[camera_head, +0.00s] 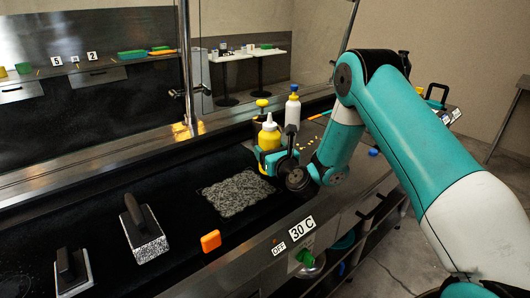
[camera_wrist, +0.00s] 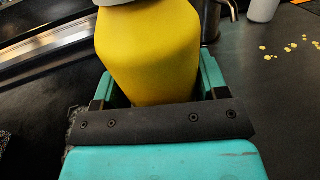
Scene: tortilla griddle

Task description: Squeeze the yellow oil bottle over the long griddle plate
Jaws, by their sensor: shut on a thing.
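The yellow oil bottle (camera_head: 269,137) has a white nozzle top and looks upright in the head view. My gripper (camera_head: 270,157) is shut on its lower part. In the wrist view the yellow bottle (camera_wrist: 150,50) fills the space between my teal fingers, and its top is cut off by the frame edge. The long black griddle plate (camera_head: 170,195) runs along the counter to the left, with a speckled grey patch (camera_head: 238,193) on it. My gripper is near the back right of this patch. The picture does not show clearly whether the bottle touches the surface below.
A white bottle (camera_head: 292,111) stands behind the gripper. Two block tools with dark handles, one of them a speckled block (camera_head: 146,236), rest at the front left. Yellow bits (camera_wrist: 290,48) lie to the right.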

